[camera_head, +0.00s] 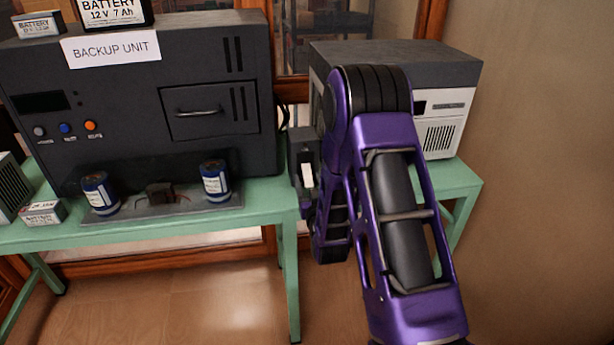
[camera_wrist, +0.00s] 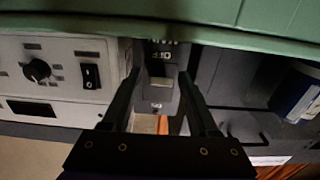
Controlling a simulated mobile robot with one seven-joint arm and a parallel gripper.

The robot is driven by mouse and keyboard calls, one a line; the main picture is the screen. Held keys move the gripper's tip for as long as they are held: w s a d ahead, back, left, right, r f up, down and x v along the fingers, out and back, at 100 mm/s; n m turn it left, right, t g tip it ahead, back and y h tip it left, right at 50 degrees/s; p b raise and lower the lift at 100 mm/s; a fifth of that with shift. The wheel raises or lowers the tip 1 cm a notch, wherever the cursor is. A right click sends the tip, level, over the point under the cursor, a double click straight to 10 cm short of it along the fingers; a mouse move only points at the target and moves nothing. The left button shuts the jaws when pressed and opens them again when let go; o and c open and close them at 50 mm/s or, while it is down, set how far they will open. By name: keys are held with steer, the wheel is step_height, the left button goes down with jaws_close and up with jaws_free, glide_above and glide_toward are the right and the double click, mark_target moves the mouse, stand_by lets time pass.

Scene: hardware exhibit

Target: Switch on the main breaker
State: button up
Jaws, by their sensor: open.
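A narrow grey box (camera_wrist: 161,55), which looks like the main breaker, stands between the two larger units. The wrist view looks inverted, with the green table at the top. The box has a row of small marks and a paler raised part (camera_wrist: 161,82); I cannot tell its switch position. My gripper (camera_wrist: 160,76) is open and empty, its two dark fingers on either side of the box in the picture. I cannot tell whether they touch it. In the head view a dark grey box (camera_head: 297,143) with a pale strip shows beside my purple arm, which hides my fingers.
The black backup unit (camera_head: 150,85) stands left on the green table (camera_head: 265,205), with blue cylinders (camera_head: 215,181) in front. A white-and-grey unit (camera_head: 443,115) stands right; its knob (camera_wrist: 37,70) and black rocker switch (camera_wrist: 90,76) show in the wrist view. The gap between units is narrow.

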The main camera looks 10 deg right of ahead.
stand_by(0.3)
jaws_close()
steer(key=shift+r, duration=0.1)
stand_by(1.2)
